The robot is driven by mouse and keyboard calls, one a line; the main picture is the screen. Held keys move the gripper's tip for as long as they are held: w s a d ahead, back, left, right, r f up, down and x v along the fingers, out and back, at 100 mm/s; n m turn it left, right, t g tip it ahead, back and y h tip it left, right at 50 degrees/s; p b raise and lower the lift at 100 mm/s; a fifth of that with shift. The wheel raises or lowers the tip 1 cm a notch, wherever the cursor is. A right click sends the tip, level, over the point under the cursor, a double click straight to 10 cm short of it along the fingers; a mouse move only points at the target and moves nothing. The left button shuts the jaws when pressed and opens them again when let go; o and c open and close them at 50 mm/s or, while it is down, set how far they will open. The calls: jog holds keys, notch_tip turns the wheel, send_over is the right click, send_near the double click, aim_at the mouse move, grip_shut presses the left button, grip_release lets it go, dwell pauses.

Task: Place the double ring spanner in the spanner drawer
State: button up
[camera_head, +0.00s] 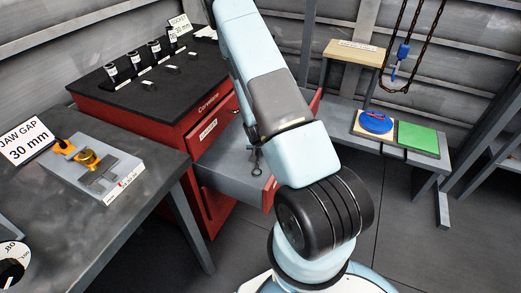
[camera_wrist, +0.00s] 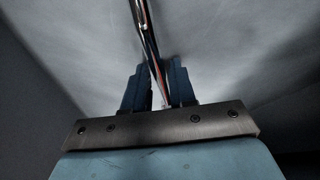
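The double ring spanner (camera_wrist: 145,28) is a thin dark tool with bright metal edges. In the wrist view it runs from between the two blue fingers of my gripper (camera_wrist: 160,88) up to the top edge. The fingers are close together with the spanner between them, slightly tilted. In the head view a ring end of the spanner (camera_head: 256,170) shows just over the open grey drawer (camera_head: 222,174) of the red cabinet. My arm hides the gripper there. I cannot tell whether the spanner touches the drawer floor.
The red cabinet (camera_head: 160,115) has several small parts on its black top. A grey bench (camera_head: 135,205) with a jaw-gap fixture (camera_head: 93,165) stands at left. A bench with a blue round item (camera_head: 375,122) and a green pad (camera_head: 418,138) is at right.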

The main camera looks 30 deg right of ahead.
jog(key=shift+o, duration=1.2)
jog(key=shift+r, duration=0.1)
jog(key=s+a+r+n+y, duration=0.1)
jog(key=s+a+r, duration=0.2)
jog(key=r, duration=1)
jog(key=s+a+r+n+t, duration=0.1)
jog(key=s+a+r, duration=0.2)
jog(key=r, duration=1)
jog(key=s+a+r+y, duration=0.1)
jog(key=s+a+r, duration=0.2)
jog(key=r, duration=1)
jog(key=s+a+r+n, duration=0.2)
jog(key=s+r, duration=0.6)
jog(key=s, duration=0.2)
jog(key=s+a+r+n, duration=0.1)
jog(key=s+a+r, duration=0.1)
jog(key=s+r, duration=0.5)
jog(key=s, duration=0.3)
jog(key=shift+a+r+n+t, duration=0.2)
jog(key=shift+r+n+t, duration=0.2)
